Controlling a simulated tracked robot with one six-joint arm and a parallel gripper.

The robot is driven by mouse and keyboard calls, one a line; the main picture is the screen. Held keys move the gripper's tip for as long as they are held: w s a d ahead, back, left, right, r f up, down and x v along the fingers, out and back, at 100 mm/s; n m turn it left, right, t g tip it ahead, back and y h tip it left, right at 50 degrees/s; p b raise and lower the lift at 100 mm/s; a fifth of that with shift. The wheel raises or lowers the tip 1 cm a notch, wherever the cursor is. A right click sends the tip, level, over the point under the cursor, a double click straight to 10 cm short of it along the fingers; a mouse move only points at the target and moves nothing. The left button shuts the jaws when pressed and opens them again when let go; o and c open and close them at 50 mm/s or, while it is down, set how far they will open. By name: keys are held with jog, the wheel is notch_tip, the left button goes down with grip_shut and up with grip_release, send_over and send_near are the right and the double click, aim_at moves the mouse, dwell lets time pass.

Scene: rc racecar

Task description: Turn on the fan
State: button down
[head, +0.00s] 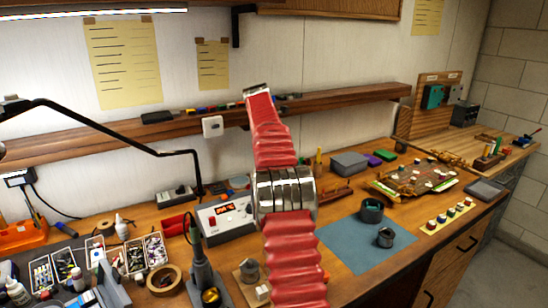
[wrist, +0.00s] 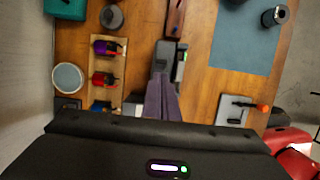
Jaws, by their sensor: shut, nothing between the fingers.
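I cannot pick out a fan with certainty in either view. A small white box (head: 212,127) with a dark spot sits on the front of the wall shelf, just left of my arm; I cannot tell what it works. My red ribbed arm rises through the middle of the head view, its far end (head: 258,92) in front of the shelf and wall. My gripper shows in the wrist view (wrist: 162,86) as a narrow purple-grey wedge above the black housing, shut and empty, over the bench. Its contact with anything below cannot be told.
The bench carries a station with a red display (head: 225,214), an upright dark tool (head: 205,277), part trays and, on the right, a blue mat (head: 350,250). The wooden shelf (head: 345,100) runs along the wall. A black lamp arm (head: 110,127) crosses the left.

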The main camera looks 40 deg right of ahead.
jog(key=v, duration=0.6)
dwell(0.3)
dwell(0.7)
notch_tip(320, 180, down, 7)
jog(key=w+a+m, duration=0.1)
jog(key=w+m, duration=0.2)
jog(key=m, duration=0.5)
jog(key=s+a+m+t+y, duration=0.1)
jog(key=s+a+m+t, duration=0.3)
jog(key=a, duration=0.8)
jog(key=s+a+m+t+y, duration=0.2)
jog(key=s+a+m, duration=0.1)
jog(key=s+a, duration=2.6)
jog(key=shift+s+a+f, duration=0.15)
jog(key=shift+a+f, duration=0.1)
jog(key=shift+a, duration=0.9)
